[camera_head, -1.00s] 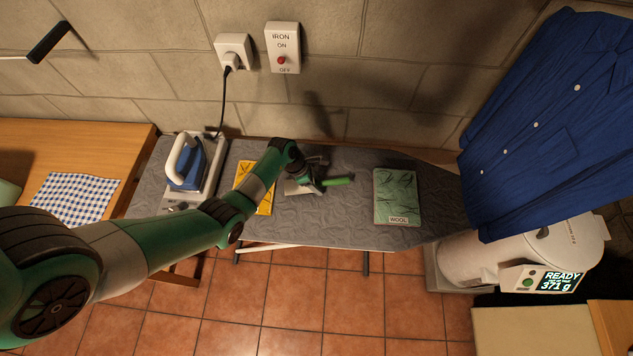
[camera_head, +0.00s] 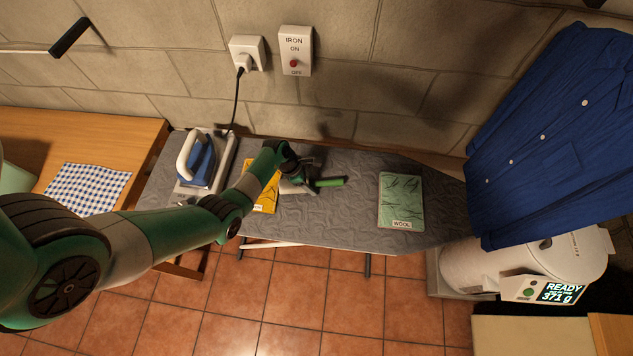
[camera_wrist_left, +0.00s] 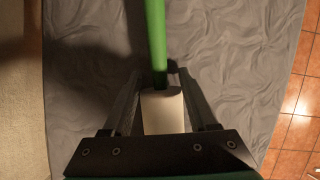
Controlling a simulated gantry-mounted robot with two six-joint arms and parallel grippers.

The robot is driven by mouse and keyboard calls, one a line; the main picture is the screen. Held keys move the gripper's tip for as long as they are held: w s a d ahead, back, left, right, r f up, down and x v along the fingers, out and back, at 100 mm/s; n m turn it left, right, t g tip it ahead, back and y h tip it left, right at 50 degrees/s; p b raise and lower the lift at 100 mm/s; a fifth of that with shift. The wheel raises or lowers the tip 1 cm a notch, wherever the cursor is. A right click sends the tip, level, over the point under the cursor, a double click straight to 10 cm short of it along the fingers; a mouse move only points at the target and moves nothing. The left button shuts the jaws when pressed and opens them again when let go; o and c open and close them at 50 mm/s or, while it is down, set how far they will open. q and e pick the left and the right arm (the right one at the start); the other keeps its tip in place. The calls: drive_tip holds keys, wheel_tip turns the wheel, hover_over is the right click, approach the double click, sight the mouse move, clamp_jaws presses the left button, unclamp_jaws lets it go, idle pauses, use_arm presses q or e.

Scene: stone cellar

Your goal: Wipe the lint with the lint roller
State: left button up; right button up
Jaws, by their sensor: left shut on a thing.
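My left gripper (camera_head: 301,180) is shut on the lint roller, over the grey ironing board. The roller's green handle (camera_head: 329,182) points right, and its pale roller end (camera_head: 288,187) is beside the yellow cloth (camera_head: 266,197). In the left wrist view the green handle (camera_wrist_left: 155,40) runs away from the fingers, and the white part (camera_wrist_left: 163,112) lies between them. A green cloth (camera_head: 400,188) marked WOOL, with dark strands on it, lies on the board to the right. The yellow cloth also has dark marks and is partly hidden by my arm. My right gripper is not in view.
A blue and white iron (camera_head: 196,160) stands on its base at the board's left end, its cord running to a wall socket. A blue shirt (camera_head: 560,130) hangs at the right, above a white machine (camera_head: 520,260). Bare board (camera_head: 355,215) lies between the cloths.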

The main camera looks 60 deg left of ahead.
sight(322, 184)
use_arm(q)
drive_tip(key=shift+w+f, duration=0.1)
drive_tip(key=shift+f, duration=0.1)
drive_tip(key=shift+w+d+r, duration=0.1)
drive_tip(key=shift+w+d, duration=0.45)
drive_tip(key=shift+w, duration=0.25)
drive_tip(key=shift+w+d, duration=0.55)
drive_tip(key=shift+w, duration=0.25)
wheel_tip(322, 184, up, 6)
drive_tip(key=p, duration=0.6)
drive_tip(key=shift+r, duration=0.15)
wheel_tip(322, 184, up, 3)
drive_tip(key=p, duration=0.3)
